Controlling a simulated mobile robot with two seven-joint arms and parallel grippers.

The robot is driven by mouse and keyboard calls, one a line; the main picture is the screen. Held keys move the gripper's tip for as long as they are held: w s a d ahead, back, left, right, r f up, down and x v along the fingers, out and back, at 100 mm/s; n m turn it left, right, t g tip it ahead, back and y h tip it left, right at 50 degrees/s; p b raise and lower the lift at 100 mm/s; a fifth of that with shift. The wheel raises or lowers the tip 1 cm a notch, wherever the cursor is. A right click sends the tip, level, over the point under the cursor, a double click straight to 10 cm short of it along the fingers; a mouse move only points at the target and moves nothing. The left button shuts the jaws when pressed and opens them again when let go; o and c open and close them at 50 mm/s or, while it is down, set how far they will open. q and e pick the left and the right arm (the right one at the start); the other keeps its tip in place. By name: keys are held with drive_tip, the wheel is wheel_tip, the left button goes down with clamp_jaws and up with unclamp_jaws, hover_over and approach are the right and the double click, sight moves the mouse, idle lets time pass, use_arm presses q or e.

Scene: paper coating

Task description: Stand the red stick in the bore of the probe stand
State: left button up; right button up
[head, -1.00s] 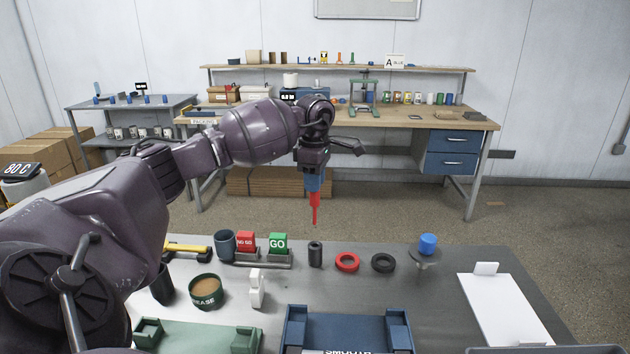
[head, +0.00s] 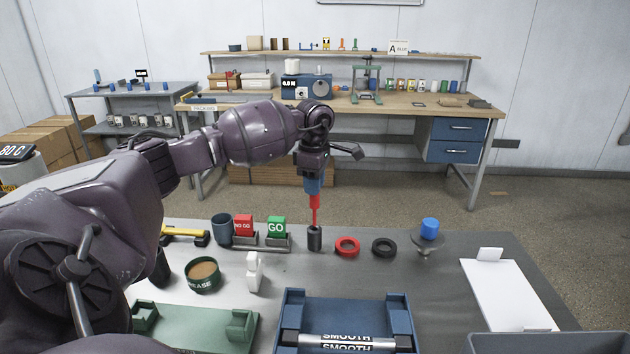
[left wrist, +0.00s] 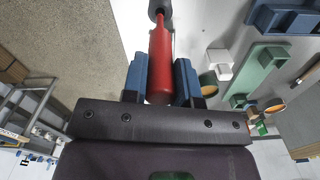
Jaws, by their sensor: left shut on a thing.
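The red stick (head: 314,204) hangs upright from my left gripper (head: 313,187), narrow end down. The probe stand, a short dark cylinder (head: 314,240), stands upright on the table directly below. The stick's lower tip meets the stand's top; I cannot tell how far it is inside the bore. In the left wrist view the blue fingers of my left gripper (left wrist: 160,72) are shut on either side of the red stick (left wrist: 160,52), and the dark stand (left wrist: 157,8) shows at its far end. My right gripper is not in view.
A red ring (head: 347,246) and a black ring (head: 384,247) lie right of the stand. The green GO block (head: 277,227) and red NO GO block (head: 244,225) sit in a holder to its left. A blue cradle (head: 402,318) is in front.

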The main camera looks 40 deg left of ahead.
sight(314, 204)
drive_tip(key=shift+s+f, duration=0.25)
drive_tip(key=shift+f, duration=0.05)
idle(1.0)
use_arm(q)
drive_tip(key=shift+f+b, duration=1.45)
drive_tip(key=shift+f, duration=1.6)
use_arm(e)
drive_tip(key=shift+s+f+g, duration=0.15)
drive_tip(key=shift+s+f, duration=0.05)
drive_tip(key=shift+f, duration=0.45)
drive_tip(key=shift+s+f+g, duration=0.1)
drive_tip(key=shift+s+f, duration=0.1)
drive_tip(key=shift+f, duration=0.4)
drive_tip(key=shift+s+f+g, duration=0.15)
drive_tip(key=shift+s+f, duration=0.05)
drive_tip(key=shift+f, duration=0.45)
use_arm(q)
drive_tip(key=o, duration=1)
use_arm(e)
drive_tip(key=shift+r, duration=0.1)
